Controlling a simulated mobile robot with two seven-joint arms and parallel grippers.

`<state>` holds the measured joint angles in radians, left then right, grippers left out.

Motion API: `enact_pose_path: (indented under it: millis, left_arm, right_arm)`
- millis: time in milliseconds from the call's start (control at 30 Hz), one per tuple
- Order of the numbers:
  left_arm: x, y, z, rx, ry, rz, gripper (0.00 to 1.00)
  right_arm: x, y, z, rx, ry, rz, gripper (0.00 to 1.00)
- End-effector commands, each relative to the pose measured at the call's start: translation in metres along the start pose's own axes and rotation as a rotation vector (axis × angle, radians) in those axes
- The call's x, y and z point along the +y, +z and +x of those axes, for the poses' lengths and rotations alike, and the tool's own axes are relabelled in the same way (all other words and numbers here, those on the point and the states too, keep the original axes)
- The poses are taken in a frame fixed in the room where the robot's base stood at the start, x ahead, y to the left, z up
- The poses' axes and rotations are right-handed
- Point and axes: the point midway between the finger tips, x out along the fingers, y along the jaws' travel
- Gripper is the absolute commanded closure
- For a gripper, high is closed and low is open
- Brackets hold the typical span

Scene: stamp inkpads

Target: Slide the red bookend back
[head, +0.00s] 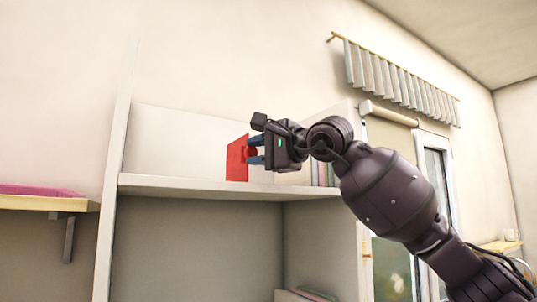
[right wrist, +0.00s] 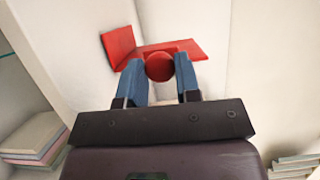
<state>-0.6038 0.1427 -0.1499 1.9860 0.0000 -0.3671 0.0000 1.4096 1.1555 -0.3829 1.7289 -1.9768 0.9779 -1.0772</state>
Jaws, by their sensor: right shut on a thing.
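The red bookend (head: 237,160) stands upright on the white shelf (head: 190,183) in the head view. In the right wrist view the bookend (right wrist: 183,49) shows as an L of two red plates with a round red knob (right wrist: 159,67). My right gripper (head: 252,150) reaches in from the right, and its blue fingers are shut on the knob; they also show on either side of it in the right wrist view (right wrist: 160,75). The gripper hides part of the bookend in the head view. My left gripper is not in view.
Upright books (head: 322,173) stand on the shelf to the right, partly behind my right arm. More books (head: 305,294) lie in the compartment below. The shelf left of the bookend is clear. A side shelf (head: 45,203) with a pink item is at far left.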

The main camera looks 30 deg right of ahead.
Motion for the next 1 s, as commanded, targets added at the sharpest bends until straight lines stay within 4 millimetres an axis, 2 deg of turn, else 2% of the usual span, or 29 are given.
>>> enact_pose_path:
  millis: [167,200,333,600,733,867,1000]
  left_arm:
    - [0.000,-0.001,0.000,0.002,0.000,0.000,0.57]
    - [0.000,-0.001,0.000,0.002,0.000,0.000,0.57]
    - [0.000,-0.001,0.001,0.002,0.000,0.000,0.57]
    - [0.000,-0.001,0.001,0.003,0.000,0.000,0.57]
    - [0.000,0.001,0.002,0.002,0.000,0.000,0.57]
    - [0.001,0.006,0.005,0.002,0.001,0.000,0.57]
    - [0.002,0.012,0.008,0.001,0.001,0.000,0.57]
  right_arm:
    - [0.001,0.000,0.000,-0.001,0.002,0.000,1.00]
    - [0.001,0.000,0.000,-0.001,0.002,0.001,0.65]
    - [0.001,-0.001,0.000,0.000,0.002,0.000,0.45]
    - [0.000,-0.001,-0.001,0.000,0.001,0.000,0.44]
    - [0.001,-0.001,-0.007,0.001,0.001,0.000,0.44]
    - [0.002,-0.002,-0.025,0.002,0.000,-0.001,0.44]
    - [0.002,-0.002,-0.051,0.003,0.000,-0.001,0.44]
